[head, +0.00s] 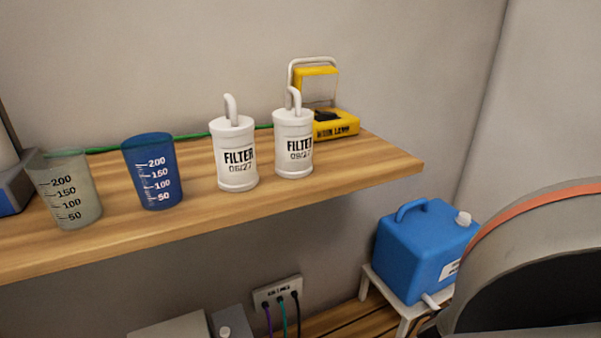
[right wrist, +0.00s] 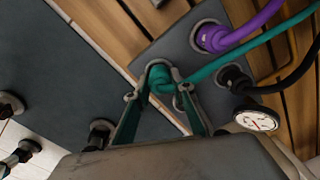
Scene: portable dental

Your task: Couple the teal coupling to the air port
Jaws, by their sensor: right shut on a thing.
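In the right wrist view my right gripper (right wrist: 165,92) is shut on the teal coupling (right wrist: 161,76), with a teal hose (right wrist: 235,56) running off to the upper right. The coupling is over the edge of a grey plate (right wrist: 165,48); I cannot tell whether it is seated in a port or just held there. No label marks the air port in this view. The head view shows neither gripper. It shows a wall plate (head: 267,296) with purple, teal and black lines (head: 283,318); its lettering is too small to read.
A purple fitting (right wrist: 212,37), a black fitting (right wrist: 234,77) and a round gauge (right wrist: 257,118) sit close right of the gripper. A dark panel (right wrist: 55,70) lies left. Above, a wooden shelf (head: 375,168) holds cups and filter canisters; a blue jug (head: 425,245) stands right.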

